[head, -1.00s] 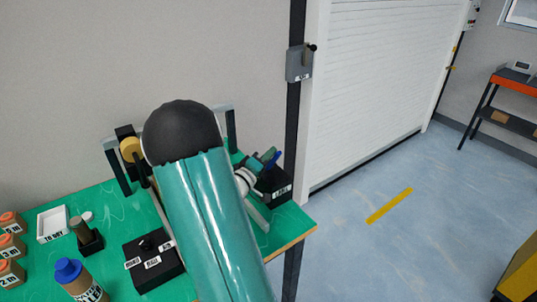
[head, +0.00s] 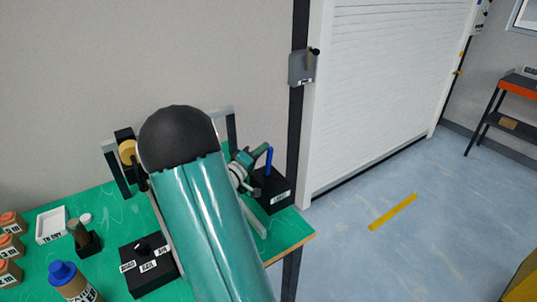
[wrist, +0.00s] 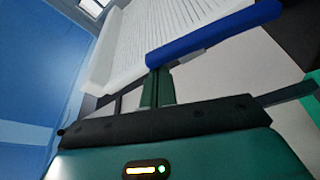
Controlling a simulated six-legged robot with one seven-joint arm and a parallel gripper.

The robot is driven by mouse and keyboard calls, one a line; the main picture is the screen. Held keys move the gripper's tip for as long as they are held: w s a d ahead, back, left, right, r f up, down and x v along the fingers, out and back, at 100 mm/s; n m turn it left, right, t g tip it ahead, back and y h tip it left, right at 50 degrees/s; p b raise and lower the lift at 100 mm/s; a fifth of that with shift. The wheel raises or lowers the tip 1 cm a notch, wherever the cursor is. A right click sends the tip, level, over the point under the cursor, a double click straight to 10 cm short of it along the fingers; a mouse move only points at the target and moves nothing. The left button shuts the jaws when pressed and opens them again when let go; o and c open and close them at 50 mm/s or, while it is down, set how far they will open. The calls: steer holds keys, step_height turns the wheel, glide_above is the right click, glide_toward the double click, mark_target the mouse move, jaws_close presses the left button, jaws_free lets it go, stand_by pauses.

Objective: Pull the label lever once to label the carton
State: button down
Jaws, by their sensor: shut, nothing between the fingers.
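The label lever is a blue handle (head: 269,158) standing nearly upright on a black box (head: 275,190) with a white label, at the right end of the green table. In the wrist view the blue handle (wrist: 210,33) lies slantwise just beyond the fingers. My gripper (head: 262,152) is shut and empty, close to the left of the handle. The dark green fingers (wrist: 157,85) also show in the wrist view, and I cannot tell whether they touch the handle. I cannot make out the carton; my arm hides the middle of the table.
A black box with a knob (head: 150,262) and a blue-capped bottle (head: 75,281) stand at the front left. A white tray (head: 52,225) and several brown containers (head: 10,247) are further left. A grey wall box (head: 302,67) is on the dark post behind the lever.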

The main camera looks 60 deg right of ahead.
steer(key=v, duration=1)
steer(key=shift+d, duration=0.1)
stand_by(0.5)
steer(key=s+a+r+n+t+y, duration=0.2)
steer(key=a+y, duration=0.4)
steer(key=a, duration=0.7)
steer(key=s+a+r+n+t+y, duration=0.2)
steer(key=a+r+t+y, duration=0.2)
steer(key=a, duration=1)
steer(key=s+a+r+n+t+y, duration=0.2)
steer(key=a+r+t+y, duration=0.1)
steer(key=a+y, duration=0.6)
steer(key=a, duration=0.4)
steer(key=shift+a+n, duration=0.2)
steer(key=shift+n, duration=0.1)
